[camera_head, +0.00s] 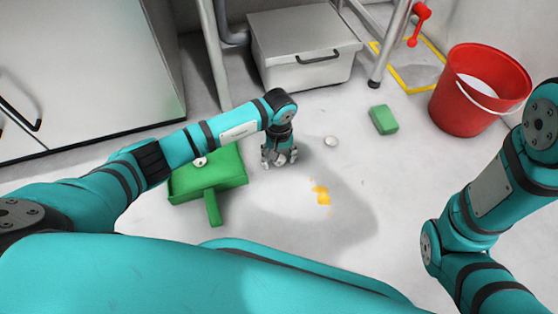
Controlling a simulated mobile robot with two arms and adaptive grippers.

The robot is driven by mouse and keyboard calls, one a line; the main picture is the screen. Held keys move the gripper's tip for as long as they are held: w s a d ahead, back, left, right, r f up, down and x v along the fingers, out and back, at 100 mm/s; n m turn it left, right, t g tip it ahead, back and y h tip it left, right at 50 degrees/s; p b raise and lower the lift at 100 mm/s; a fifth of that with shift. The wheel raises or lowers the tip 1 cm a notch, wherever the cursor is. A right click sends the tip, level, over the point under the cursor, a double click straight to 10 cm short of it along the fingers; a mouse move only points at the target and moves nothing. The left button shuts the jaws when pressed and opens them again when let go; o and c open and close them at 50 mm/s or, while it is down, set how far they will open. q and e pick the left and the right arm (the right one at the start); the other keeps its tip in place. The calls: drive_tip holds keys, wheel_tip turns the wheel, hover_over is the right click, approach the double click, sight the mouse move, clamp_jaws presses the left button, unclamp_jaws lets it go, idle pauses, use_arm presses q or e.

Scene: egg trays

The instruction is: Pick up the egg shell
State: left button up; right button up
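A small whitish egg shell piece (331,141) lies on the pale floor, right of my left gripper. Another small white piece, which looks like shell, lies on the green dustpan (232,166) at its upper left (200,161). My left gripper (280,159) points down close to the floor, between the dustpan and the egg shell. Its fingers look spread apart; the space between them is small and partly hidden. The gripper is apart from the egg shell on the floor. My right arm comes in at the right, with its gripper out of view.
A yellow egg spill (321,193) is on the floor below the shell. A green sponge-like block (383,120) and a red bucket (462,112) stand to the right. A grey lidded box (290,40) and metal legs (394,42) are at the back. The floor around the shell is clear.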

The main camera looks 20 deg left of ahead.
use_arm(q)
drive_tip(key=c, duration=0.5)
